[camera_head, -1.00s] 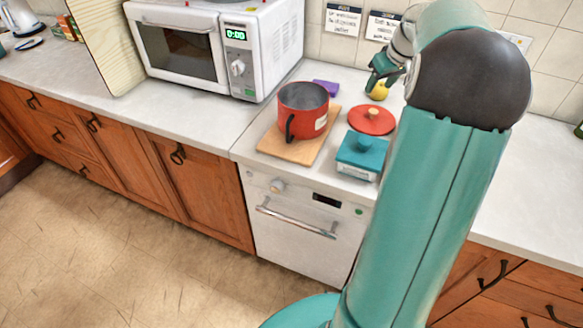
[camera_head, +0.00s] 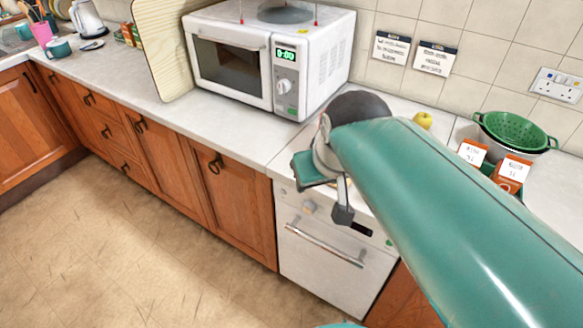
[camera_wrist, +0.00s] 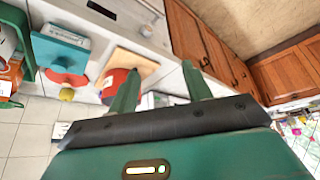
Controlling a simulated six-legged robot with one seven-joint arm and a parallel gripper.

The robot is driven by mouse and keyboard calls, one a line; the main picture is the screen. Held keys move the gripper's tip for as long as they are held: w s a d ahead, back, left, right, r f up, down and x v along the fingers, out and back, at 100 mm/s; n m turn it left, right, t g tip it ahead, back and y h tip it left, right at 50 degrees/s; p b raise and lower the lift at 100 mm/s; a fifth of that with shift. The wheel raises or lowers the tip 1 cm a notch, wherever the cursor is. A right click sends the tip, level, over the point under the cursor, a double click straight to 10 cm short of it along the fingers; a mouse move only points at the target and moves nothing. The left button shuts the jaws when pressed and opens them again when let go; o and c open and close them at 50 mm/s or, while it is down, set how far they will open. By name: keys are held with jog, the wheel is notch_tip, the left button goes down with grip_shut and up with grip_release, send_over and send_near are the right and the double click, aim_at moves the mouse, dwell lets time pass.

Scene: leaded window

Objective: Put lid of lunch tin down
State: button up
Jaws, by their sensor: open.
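The lunch tin, with a teal top (camera_wrist: 58,52) and a pale labelled side, is at the upper left of the wrist view. The teal top covers it there, but I cannot tell whether it lies flat or is tilted. In the head view my arm hides the tin. My gripper (camera_wrist: 160,85) is open, with its two fingers apart and nothing between them. It is away from the tin, to its right in the wrist view. In the head view the hand is in front of the counter edge, but its fingertips are unclear.
The red pot (camera_wrist: 113,82) stands on a wooden board (camera_wrist: 135,64) beside the tin. A red pot lid (camera_wrist: 72,79) and yellow fruit (camera_head: 423,120) lie near. The microwave (camera_head: 270,55) stands at the back; the green colander (camera_head: 515,130) and orange boxes are right. Floor in front is clear.

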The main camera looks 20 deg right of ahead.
jog(key=s+a, duration=0.1)
jog(key=s+a+f, duration=0.1)
jog(key=s, duration=0.1)
jog(key=s+a+f, duration=0.1)
jog(key=shift+s+f, duration=0.15)
jog(key=shift+s, duration=0.05)
jog(key=shift+d, duration=0.15)
